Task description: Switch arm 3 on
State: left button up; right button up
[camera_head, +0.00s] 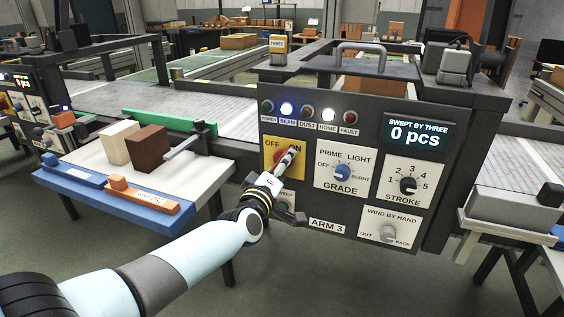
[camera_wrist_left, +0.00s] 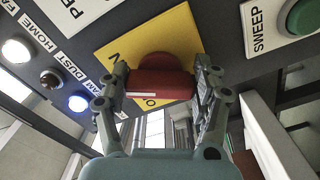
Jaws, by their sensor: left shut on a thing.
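The dark control panel labelled ARM 3 (camera_head: 327,225) stands in front of me. Its yellow OFF/ON plate (camera_head: 271,164) carries a red rotary switch (camera_wrist_left: 160,78). My left gripper (camera_head: 287,160) reaches the switch from the lower left. In the wrist view my left gripper (camera_wrist_left: 163,85) has its two fingers on either side of the red handle, shut on it. A white line shows on the handle; I cannot tell surely whether it points to OFF or ON. The BEAM lamp (camera_head: 286,109) and HOME lamp (camera_head: 328,115) are lit; POWER, DUST and FAULT look unlit. My right gripper is out of view.
Beside the switch are the GRADE knob (camera_head: 342,172), STROKE knob (camera_head: 408,185) and WIND BY HAND knob (camera_head: 388,232). The green SWEEP button (camera_wrist_left: 304,17) lies close to the gripper. The display (camera_head: 416,134) reads 0 pcs. A side table (camera_head: 87,172) holds blocks at the left.

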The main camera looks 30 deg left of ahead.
pick_arm(q)
jog(key=shift+s+f+m+p, duration=0.15)
jog(key=shift+m+p, duration=0.15)
jog(key=shift+m, duration=0.45)
jog(key=shift+w+f+m+p, duration=0.1)
jog(key=shift+m+p, duration=0.15)
jog(key=shift+m, duration=0.5)
jog(key=shift+s, duration=0.1)
jog(key=o, duration=0.9)
jog(key=shift+o, duration=1.4)
jog(key=shift+r, duration=0.1)
jog(key=v, duration=1.2)
